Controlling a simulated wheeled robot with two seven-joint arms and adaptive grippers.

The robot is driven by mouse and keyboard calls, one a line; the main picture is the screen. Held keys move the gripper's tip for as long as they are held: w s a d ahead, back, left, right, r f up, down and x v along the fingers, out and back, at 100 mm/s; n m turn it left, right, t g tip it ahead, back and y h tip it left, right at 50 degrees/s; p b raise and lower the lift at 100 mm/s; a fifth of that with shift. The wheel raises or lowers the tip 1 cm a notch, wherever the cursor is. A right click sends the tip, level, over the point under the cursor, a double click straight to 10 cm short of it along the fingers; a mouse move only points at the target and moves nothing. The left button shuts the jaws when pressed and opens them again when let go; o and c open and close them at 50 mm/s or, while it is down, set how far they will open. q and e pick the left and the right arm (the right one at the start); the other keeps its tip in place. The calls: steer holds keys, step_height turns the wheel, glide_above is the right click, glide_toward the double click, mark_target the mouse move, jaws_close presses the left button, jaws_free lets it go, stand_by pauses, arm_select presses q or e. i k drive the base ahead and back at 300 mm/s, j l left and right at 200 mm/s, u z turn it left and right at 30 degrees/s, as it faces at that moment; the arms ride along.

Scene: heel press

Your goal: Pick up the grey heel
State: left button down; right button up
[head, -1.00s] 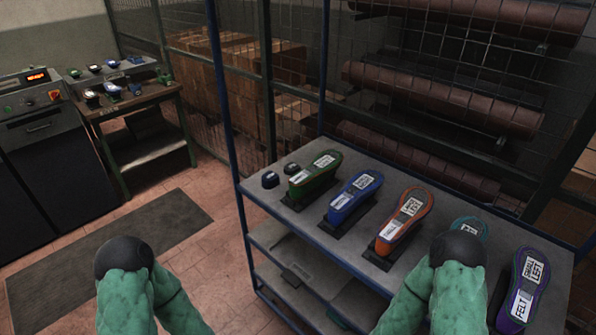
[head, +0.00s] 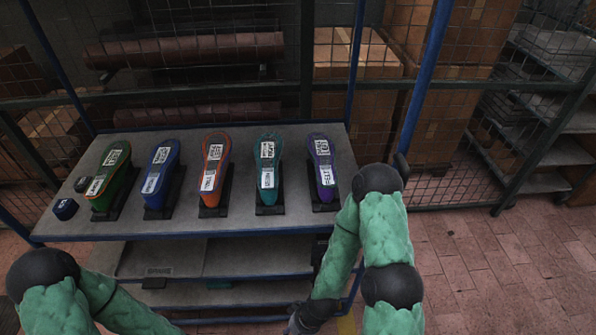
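Two small dark heel-like blocks sit on the left end of the grey shelf top (head: 290,222): a front block (head: 66,208) with a bluish tint and a back block (head: 82,184). Both look dark, and I cannot tell whether either is the grey heel. My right gripper (head: 306,320) seems to be the dark part at the bottom, in front of the lower shelves and far from the blocks. Its fingers are too unclear to read. My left arm enters at bottom left, with its gripper out of view.
Green (head: 113,178), blue (head: 160,178), orange (head: 213,170), teal (head: 268,170) and purple (head: 322,170) labelled shoe forms stand in a row on dark bases. Blue posts (head: 425,80) frame the shelf unit. Clear brick floor (head: 480,255) lies to the right.

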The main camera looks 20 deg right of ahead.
mark_target(80, 185)
steer(key=i+z, duration=0.1)
steer(key=z, duration=0.3)
steer(key=u, duration=1.4)
steer(key=i, duration=0.05)
